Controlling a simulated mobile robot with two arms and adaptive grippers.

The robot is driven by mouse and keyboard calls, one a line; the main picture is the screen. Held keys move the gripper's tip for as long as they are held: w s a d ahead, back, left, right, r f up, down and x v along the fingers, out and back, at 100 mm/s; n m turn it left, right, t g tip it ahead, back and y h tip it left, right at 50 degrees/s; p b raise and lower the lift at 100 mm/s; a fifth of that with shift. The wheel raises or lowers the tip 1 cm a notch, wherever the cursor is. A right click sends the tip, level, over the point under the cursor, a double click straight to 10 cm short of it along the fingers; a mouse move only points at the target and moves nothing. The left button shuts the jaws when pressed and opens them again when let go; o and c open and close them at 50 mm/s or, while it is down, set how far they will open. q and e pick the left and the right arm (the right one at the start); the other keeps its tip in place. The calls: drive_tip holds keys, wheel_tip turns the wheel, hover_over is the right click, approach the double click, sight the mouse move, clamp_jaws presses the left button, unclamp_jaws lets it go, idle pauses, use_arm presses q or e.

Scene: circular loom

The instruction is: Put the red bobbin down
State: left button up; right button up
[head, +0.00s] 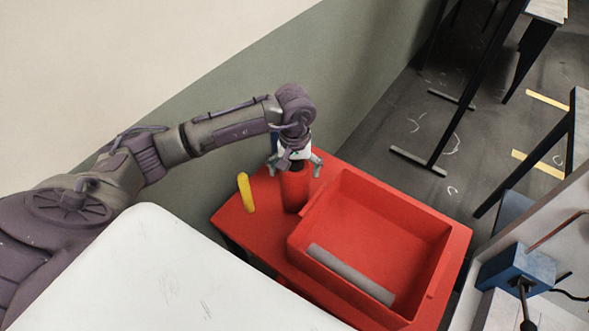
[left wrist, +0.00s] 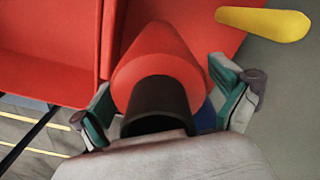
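The red bobbin (head: 293,188), a red cylinder with a dark core end, stands upright on the red table (head: 237,222), between the yellow piece and the red bin. My left gripper (head: 295,164) is over its top with its fingers spread on either side. In the left wrist view, the red bobbin (left wrist: 165,60) lies between the two green-padded fingertips (left wrist: 165,103), and the fingers look clear of its sides. The bobbin's far end is hidden in the left wrist view. My right gripper is not in view.
A red bin (head: 375,208) with a grey bar (head: 350,274) inside stands right of the bobbin. A white surface (head: 165,272) is in front, and a grey-green wall (head: 335,100) is behind. A blue device (head: 515,272) is at right.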

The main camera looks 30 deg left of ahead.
use_arm(q)
drive_tip(key=shift+r, duration=0.25)
wheel_tip(320, 180, up, 10)
drive_tip(key=b, duration=0.3)
drive_tip(key=shift+r, duration=0.9)
